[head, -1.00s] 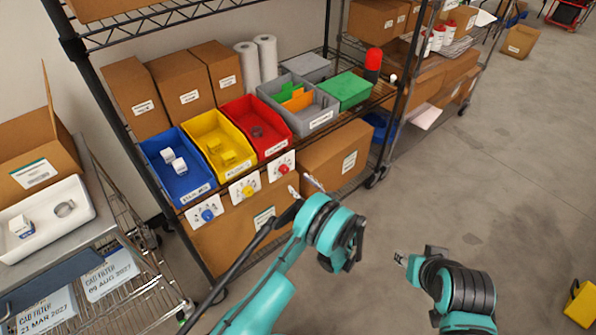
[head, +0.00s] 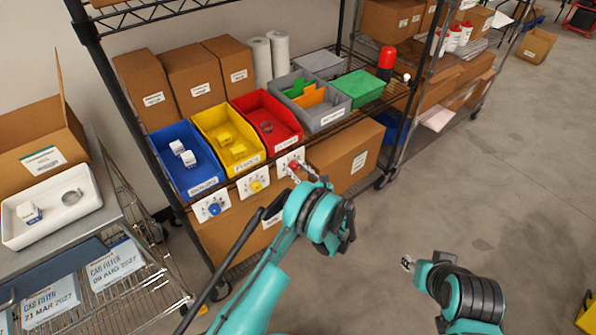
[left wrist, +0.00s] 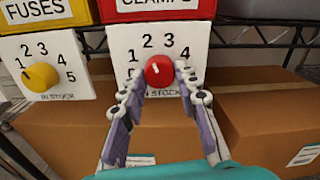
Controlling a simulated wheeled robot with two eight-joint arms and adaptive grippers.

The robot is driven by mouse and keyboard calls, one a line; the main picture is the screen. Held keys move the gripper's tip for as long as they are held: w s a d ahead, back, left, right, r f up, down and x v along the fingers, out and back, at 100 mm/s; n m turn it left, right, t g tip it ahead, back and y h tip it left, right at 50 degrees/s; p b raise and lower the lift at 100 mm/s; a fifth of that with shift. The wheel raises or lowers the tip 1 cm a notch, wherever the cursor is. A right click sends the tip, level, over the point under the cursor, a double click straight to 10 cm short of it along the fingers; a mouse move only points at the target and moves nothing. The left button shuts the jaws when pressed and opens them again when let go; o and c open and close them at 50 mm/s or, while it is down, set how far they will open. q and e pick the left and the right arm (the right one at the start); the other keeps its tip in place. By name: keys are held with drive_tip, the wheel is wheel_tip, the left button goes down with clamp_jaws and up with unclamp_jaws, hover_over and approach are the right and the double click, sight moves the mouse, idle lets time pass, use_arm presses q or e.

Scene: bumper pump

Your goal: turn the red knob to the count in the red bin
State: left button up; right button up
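The red bin (head: 283,108), labelled CLAMPS in the left wrist view, holds at least one grey ring-shaped clamp (head: 266,127); the exact count is hard to tell. The red knob (left wrist: 159,70) is on a white dial plate (left wrist: 118,38) below it. Numbers 1 to 4 show on the dial; the 5 is hidden. A small white mark shows on the knob, its exact direction unclear. My left gripper (left wrist: 158,82) is open, one finger on each side of the knob; contact cannot be told. My right gripper (head: 407,262) is away from the shelf over the floor, its fingers too small to judge.
A blue bin (head: 184,158) and yellow bin (head: 229,137) stand left of the red one, with blue (head: 214,209) and yellow (head: 257,186) knobs below. Cardboard boxes (head: 347,154) sit on the lower shelf. The floor at right is mostly clear.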

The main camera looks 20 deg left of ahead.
use_arm(q)
drive_tip(key=shift+n, duration=0.3)
drive_tip(key=n, duration=0.3)
drive_tip(key=shift+n, duration=2.1)
drive_tip(key=o, duration=1.2)
drive_tip(key=shift+c, duration=0.2)
